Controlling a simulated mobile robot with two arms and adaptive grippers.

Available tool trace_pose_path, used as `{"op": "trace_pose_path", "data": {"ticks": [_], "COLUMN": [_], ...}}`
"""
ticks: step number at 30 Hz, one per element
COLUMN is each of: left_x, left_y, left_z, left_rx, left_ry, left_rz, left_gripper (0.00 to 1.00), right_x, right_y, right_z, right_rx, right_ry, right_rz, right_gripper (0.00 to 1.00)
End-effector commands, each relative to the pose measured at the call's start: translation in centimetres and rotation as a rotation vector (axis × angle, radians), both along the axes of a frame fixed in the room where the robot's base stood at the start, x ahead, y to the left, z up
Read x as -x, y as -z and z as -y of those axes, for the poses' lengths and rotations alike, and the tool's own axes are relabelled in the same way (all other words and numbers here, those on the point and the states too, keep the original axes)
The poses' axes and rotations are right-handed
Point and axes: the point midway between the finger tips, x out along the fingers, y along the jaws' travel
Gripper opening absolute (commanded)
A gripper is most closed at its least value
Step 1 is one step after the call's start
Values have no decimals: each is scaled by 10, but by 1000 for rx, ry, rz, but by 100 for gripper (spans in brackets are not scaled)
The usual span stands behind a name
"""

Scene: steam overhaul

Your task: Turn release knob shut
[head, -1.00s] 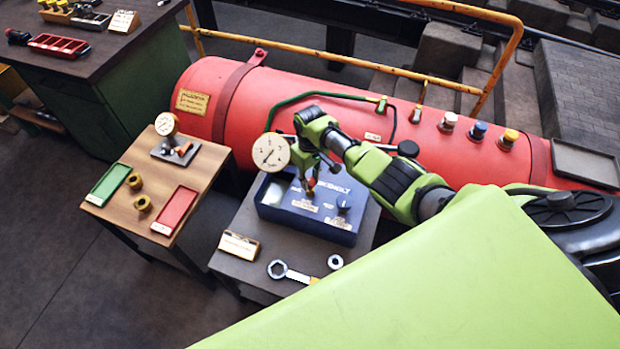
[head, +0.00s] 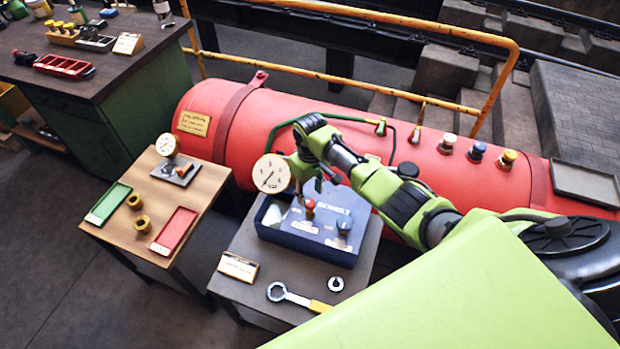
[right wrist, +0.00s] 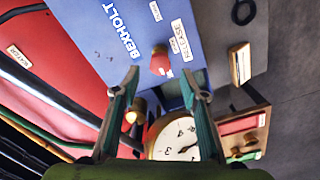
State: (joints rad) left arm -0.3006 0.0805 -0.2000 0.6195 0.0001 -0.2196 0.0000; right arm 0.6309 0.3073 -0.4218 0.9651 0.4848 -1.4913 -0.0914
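The blue test box (head: 290,245) stands on a small grey-topped table. A red knob (head: 309,207) stands upright on its top; in the right wrist view the red knob (right wrist: 160,61) has a RELEASE label beside it. My left gripper is out of view.
A red cylindrical tank (head: 300,110) with a yellow rail lies behind the box. A ring spanner (head: 298,297) and a washer (head: 335,283) lie in front, beside a small sign (head: 238,266). A wooden table (head: 130,238) with trays stands left.

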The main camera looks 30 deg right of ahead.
Motion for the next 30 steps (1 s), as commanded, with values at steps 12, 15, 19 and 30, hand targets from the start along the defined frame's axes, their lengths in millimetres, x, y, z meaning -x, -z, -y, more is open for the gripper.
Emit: {"op": "trace_pose_path", "data": {"ticks": [12, 15, 19, 30], "left_x": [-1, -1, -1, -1], "left_y": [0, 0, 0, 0], "left_z": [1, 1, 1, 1], "left_rx": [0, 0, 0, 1], "left_ry": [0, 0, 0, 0], "left_rz": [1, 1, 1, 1], "left_gripper": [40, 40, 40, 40], "right_x": [0, 0, 0, 0], "right_y": [-69, -74, -76, -75], "right_z": [1, 0, 0, 0], "right_rx": [1, 0, 0, 0], "right_ry": [1, 1, 1, 1], "right_rz": [1, 0, 0, 0], "right_gripper": [40, 40, 40, 40]}}
